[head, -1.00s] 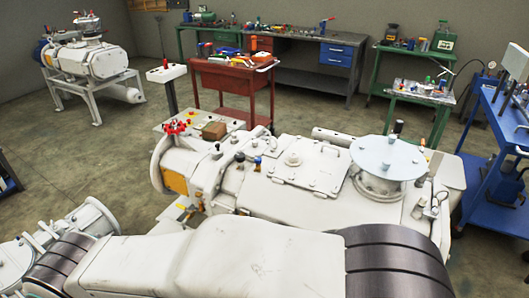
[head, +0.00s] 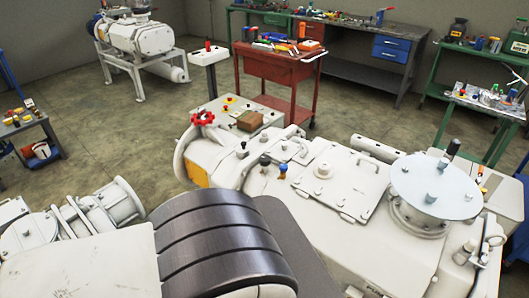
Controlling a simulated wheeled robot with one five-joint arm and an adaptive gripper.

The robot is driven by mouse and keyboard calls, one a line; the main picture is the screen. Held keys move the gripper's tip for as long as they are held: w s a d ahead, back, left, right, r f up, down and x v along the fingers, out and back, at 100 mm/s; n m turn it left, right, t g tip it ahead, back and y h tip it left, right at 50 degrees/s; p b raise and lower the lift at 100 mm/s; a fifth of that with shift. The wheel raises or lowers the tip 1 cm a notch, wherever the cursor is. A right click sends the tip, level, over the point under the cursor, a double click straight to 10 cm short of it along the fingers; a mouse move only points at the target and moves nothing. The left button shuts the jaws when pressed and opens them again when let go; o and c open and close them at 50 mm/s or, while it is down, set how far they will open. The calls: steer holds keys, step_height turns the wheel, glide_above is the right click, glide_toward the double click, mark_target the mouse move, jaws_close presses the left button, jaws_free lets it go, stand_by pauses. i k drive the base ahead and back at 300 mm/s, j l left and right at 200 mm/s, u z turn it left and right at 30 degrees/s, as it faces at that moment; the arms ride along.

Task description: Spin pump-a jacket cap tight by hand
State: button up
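A large white pump (head: 315,235) fills the lower right of the head view. On its top are a dark cap (head: 265,160) and a blue cap on a brass-coloured fitting (head: 283,172). I cannot tell which of the fittings is the jacket cap. A red handwheel (head: 203,118) stands at the pump's far left end. My arm's white link and dark ribbed joint cross the lower left and hide part of the pump's near side. My gripper is not in view.
A grey panel with a brown block (head: 250,121) sits behind the pump. A red tool cart (head: 272,72) and grey bench (head: 360,55) stand farther back. A second white pump (head: 140,38) is far left. Open floor (head: 110,130) lies between.

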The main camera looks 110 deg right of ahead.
mark_target(324, 168)
steer(key=u, duration=0.45)
steer(key=l+u, duration=0.1)
steer(key=u, duration=0.85)
steer(key=k+u, duration=0.1)
steer(key=u, duration=0.8)
steer(key=k+u, duration=0.1)
steer(key=u, duration=0.8)
steer(key=k+u, duration=0.1)
steer(key=u, duration=0.4)
steer(key=j+u, duration=0.1)
steer(key=u, duration=0.35)
steer(key=j+u, duration=0.1)
steer(key=u, duration=0.35)
steer(key=j+u, duration=0.1)
steer(key=u, duration=0.35)
steer(key=j+u, duration=0.1)
steer(key=u, duration=0.35)
steer(key=j+u, duration=0.15)
steer(key=u, duration=0.3)
steer(key=j+u, duration=0.1)
steer(key=u, duration=0.8)
steer(key=i+u, duration=0.1)
steer(key=u, duration=0.35)
